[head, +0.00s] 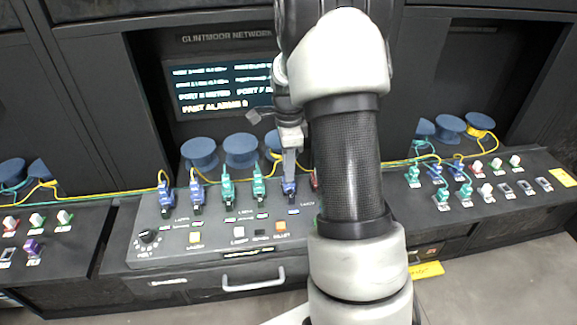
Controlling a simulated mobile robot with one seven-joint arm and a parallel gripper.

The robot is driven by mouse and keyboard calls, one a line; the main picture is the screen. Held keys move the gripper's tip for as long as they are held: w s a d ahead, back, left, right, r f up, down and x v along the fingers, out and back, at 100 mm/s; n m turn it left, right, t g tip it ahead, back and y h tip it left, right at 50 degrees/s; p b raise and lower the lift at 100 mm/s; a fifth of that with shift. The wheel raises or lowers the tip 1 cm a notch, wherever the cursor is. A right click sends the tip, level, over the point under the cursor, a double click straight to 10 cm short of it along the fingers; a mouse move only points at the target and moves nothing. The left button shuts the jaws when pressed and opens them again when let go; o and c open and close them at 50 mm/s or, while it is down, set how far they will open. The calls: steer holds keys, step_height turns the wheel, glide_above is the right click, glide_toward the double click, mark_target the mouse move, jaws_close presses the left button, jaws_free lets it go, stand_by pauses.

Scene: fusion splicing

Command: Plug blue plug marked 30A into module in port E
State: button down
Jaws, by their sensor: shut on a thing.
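My gripper (289,172) points down over the sloped console and is shut on a blue plug (289,188). The plug is at a socket position in the console's row, right of two green plugs (243,188). I cannot tell whether it is seated or just above its port. Two more blue plugs (180,197) stand upright at the left of the same row, with yellow cables. The 30A marking and the port letters are too small to read. My arm hides the console right of the held plug, apart from a bit of a red thing (314,180).
A screen (222,85) with text is on the back wall. Blue spools (240,150) stand behind the row. A knob (148,236), buttons and a handle (253,280) are at the console's front. Side consoles hold more plugs (440,172) and switches. Yellow and green cables run behind the plugs.

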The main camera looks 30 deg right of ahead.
steer(key=shift+f+b, duration=0.4)
steer(key=shift+f, duration=0.2)
stand_by(0.3)
steer(key=c, duration=1.5)
jaws_free()
steer(key=shift+o, duration=0.2)
steer(key=shift+r, duration=0.15)
step_height(320, 180, up, 17)
steer(key=shift+r+p, duration=0.15)
steer(key=shift+p, duration=0.2)
